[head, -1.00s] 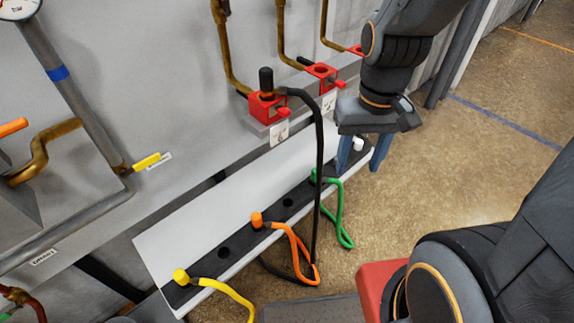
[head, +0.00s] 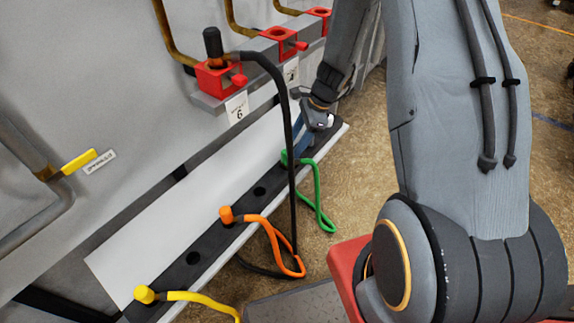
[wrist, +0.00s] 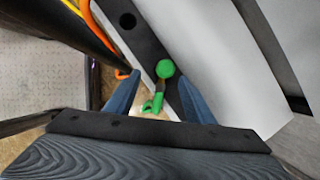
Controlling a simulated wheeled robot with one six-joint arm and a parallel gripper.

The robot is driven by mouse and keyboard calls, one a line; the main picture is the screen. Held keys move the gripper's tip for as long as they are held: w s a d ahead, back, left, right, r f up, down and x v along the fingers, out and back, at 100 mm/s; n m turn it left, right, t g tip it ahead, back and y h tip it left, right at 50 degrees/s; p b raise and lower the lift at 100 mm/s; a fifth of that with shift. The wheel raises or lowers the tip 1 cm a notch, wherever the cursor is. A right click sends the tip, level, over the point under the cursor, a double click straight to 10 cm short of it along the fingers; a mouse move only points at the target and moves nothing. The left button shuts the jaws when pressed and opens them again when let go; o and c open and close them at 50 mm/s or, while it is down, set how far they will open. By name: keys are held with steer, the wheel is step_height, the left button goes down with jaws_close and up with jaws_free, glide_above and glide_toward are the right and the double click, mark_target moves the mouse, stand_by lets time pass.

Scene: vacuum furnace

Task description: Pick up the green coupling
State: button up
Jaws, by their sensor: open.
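The green coupling (head: 285,157) sits in the black strip of the rack along the wall, with its green hose (head: 318,195) looping down over the front edge. In the wrist view its round green cap (wrist: 165,68) shows near the middle. My gripper (wrist: 159,79) is open, with one blue finger to each side of the coupling in that picture. I cannot tell whether either finger touches it. In the head view my gripper (head: 300,147) is low at the rack beside the green coupling, partly behind the black hose.
The orange coupling (head: 227,214) and yellow coupling (head: 144,294) sit farther left in the rack (head: 193,258). A black hose (head: 288,110) hangs from a black coupling (head: 212,42) in a red block (head: 217,78), passing close to my gripper. Open floor lies right of the rack.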

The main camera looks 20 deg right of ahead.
mark_target(290, 151)
steer(key=shift+w+f, duration=0.2)
steer(key=shift+f, duration=0.3)
steer(key=x, duration=0.7)
steer(key=shift+w+a+f, duration=0.15)
steer(key=shift+w, duration=0.15)
jaws_close()
